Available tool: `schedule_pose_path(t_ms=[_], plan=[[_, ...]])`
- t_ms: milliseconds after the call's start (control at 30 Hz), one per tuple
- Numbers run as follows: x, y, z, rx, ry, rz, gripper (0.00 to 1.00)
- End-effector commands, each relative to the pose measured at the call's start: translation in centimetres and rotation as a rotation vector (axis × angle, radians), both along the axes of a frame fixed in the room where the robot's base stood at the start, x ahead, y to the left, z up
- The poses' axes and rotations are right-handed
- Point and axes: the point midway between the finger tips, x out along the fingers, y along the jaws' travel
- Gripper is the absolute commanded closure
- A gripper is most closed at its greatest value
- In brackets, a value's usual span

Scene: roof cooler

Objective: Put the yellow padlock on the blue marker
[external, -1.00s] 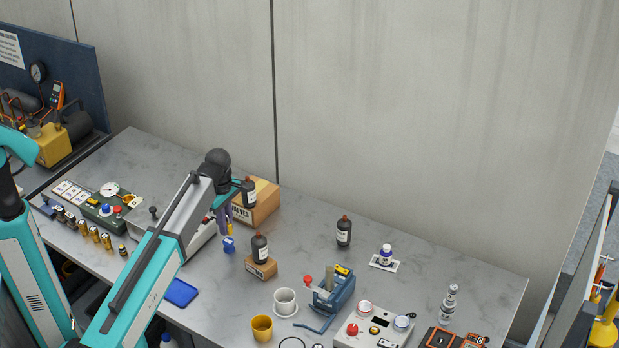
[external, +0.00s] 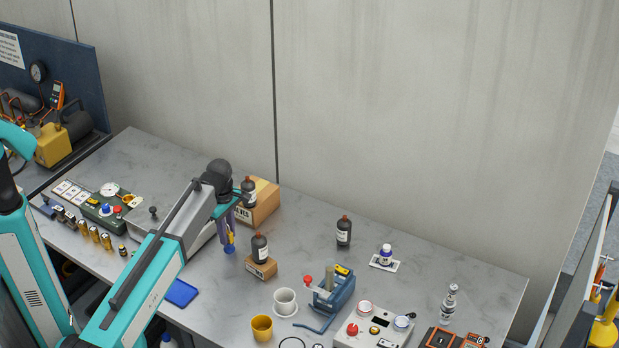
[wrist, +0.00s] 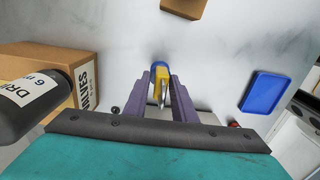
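The yellow padlock (wrist: 161,74) is between the two purple fingers of my gripper (wrist: 161,79), with its metal shackle toward the camera. In the external view the padlock (external: 232,238) shows as a small yellow patch at the fingertips of my gripper (external: 229,241). The blue marker (external: 229,250) is on the bench directly below the padlock. In the wrist view only an edge of the marker (wrist: 159,65) shows beyond the padlock, which hides the rest. I cannot tell whether padlock and marker touch.
A dark bottle (wrist: 25,100) and a cardboard box (wrist: 65,70) are close on the left in the wrist view. A blue tray (external: 181,293) lies toward the front.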

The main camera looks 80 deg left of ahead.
Motion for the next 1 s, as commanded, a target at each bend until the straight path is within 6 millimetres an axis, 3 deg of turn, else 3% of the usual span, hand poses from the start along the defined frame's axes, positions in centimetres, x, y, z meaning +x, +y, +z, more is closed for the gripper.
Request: schedule_pose_path(t_ms=[567, 1000], plan=[[0.0, 0.0, 0.7, 0.001, -0.001, 0.0, 0.67], [0.1, 0.1, 5.0, 0.001, -0.001, 0.0, 0.67]])
